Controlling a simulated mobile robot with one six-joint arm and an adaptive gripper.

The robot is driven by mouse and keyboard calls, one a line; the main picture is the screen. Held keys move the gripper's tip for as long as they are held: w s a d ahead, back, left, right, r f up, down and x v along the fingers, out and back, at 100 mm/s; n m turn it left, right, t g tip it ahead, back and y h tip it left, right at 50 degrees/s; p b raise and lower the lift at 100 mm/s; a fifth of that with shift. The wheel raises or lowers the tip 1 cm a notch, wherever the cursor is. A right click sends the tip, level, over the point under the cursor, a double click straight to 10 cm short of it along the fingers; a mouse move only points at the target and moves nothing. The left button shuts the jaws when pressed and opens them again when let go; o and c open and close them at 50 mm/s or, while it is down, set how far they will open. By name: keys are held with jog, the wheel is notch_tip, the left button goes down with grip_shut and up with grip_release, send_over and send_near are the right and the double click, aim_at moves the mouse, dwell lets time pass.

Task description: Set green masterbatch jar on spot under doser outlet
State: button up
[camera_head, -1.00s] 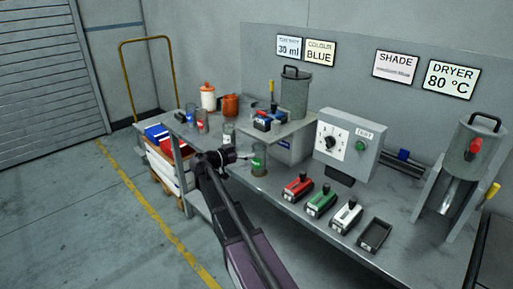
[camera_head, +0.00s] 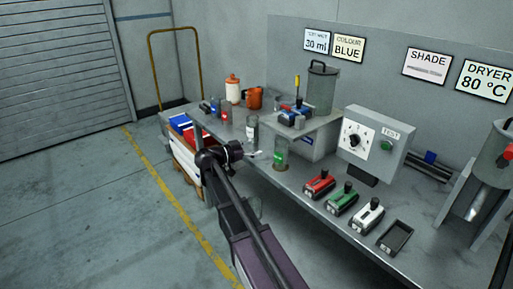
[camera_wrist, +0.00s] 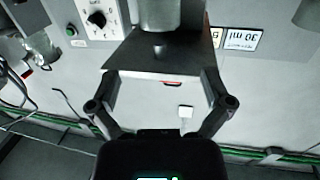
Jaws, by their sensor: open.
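The green masterbatch jar (camera_head: 281,153), clear with a green label, stands upright on the bench in front of the grey doser box (camera_head: 310,147). It is beside the front edge of the doser platform, with a brownish round mark at its base. The doser hopper (camera_head: 321,88) stands on that platform. My gripper (camera_head: 254,155) is left of the jar, apart from it. In the wrist view my gripper (camera_wrist: 160,100) is open, with nothing held between its fingers; the jar cannot be made out there. The outlet itself is not clear.
Other jars, one red-labelled (camera_head: 225,114) and one pale (camera_head: 252,129), stand to the left. A white bottle (camera_head: 233,90) and an orange jug (camera_head: 254,98) are behind.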

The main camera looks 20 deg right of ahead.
dwell(0.3)
jog(key=s+f+n+g+y, duration=0.2)
jog(key=s+f+n+y, duration=0.55)
jog(key=s+f, duration=0.5)
jog(key=s+a+f+n+y, duration=0.5)
jog(key=s+a+n+y, duration=0.3)
jog(key=s+a+y, duration=0.1)
jog(key=s+a, duration=0.1)
jog(key=s, duration=0.1)
jog(key=shift+s+n+g+y, duration=0.35)
jog(key=shift+s+g, duration=0.05)
jog(key=shift+f, duration=0.1)
jog(key=shift+c, duration=0.2)
